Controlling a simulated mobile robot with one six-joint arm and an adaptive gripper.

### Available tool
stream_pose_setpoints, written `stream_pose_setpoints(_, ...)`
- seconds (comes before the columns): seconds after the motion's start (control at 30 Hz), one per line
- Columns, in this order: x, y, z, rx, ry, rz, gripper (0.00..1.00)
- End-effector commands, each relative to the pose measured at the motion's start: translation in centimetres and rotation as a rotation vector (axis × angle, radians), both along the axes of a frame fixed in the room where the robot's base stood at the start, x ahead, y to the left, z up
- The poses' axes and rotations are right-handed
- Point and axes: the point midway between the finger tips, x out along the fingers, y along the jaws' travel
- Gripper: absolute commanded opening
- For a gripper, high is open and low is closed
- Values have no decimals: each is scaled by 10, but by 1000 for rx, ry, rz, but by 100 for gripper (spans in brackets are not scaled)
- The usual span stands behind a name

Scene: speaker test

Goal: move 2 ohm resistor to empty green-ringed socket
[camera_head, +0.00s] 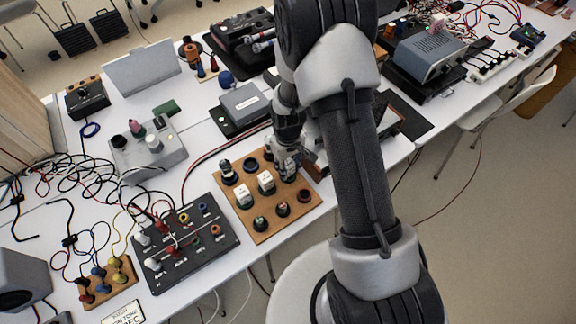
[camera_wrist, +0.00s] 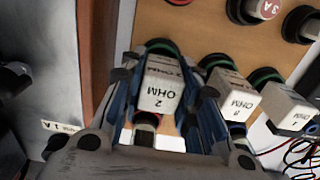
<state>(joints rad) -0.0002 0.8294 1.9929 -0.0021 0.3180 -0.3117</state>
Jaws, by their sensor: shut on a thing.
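The 2 ohm resistor (camera_wrist: 158,88) is a white block with black lettering, seen close up in the wrist view. My gripper (camera_wrist: 166,82) is shut on it, one finger on each side. A green-ringed socket (camera_wrist: 160,46) shows just behind the block; I cannot tell whether the block is seated in it or slightly raised. In the head view my gripper (camera_head: 290,162) is over the back right of the wooden board (camera_head: 258,238). An 8 ohm resistor (camera_wrist: 235,98) and a third white resistor (camera_wrist: 288,107) stand in line to the right in the wrist view.
Dark sockets (camera_head: 228,172) and (camera_head: 250,163) sit along the board's back left edge, with several round parts (camera_head: 282,210) along its front right edge. A black panel with plugs (camera_head: 186,245) lies to the left. Cables run nearby, and a grey box (camera_head: 244,104) stands behind.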

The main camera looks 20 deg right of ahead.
Motion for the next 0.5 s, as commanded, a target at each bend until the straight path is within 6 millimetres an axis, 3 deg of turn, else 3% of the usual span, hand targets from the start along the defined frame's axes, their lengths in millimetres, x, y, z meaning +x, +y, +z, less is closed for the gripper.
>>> stream_pose_setpoints(0.23, 0, 0, -8, 0, 0, 0, 5)
stream_pose_setpoints(0.27, 0, 0, -8, 0, 0, 0, 30)
stream_pose_setpoints(0.5, 0, 0, -7, 0, 1, 0, 46)
